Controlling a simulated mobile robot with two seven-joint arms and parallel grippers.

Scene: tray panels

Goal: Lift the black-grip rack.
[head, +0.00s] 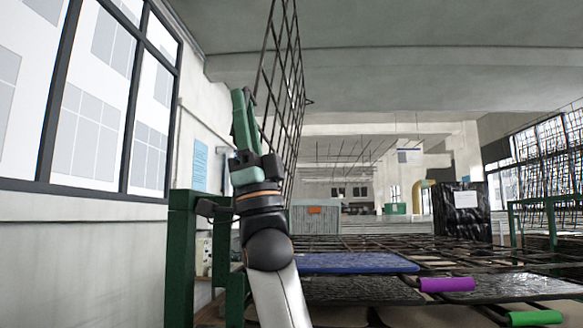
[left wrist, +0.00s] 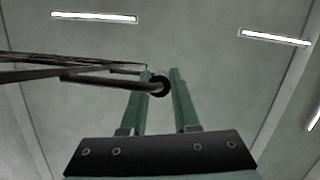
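A dark wire rack (head: 285,85) stands nearly on edge in the air in the head view, above the table level. My left gripper (head: 242,100) is raised beside its left edge, fingers pointing up. In the left wrist view, the round end of a black grip (left wrist: 159,86) sits between the green fingertips of my left gripper (left wrist: 162,78), filling the gap. The rack's dark bars (left wrist: 70,70) run off to the left there. The fingers are shut on the grip. My right gripper is not in view.
Below lie more wire racks, a blue panel (head: 350,262), a purple grip (head: 447,284) and a green grip (head: 536,318). A green frame post (head: 181,260) stands by the wall at left. A black-wrapped box (head: 462,212) stands farther back.

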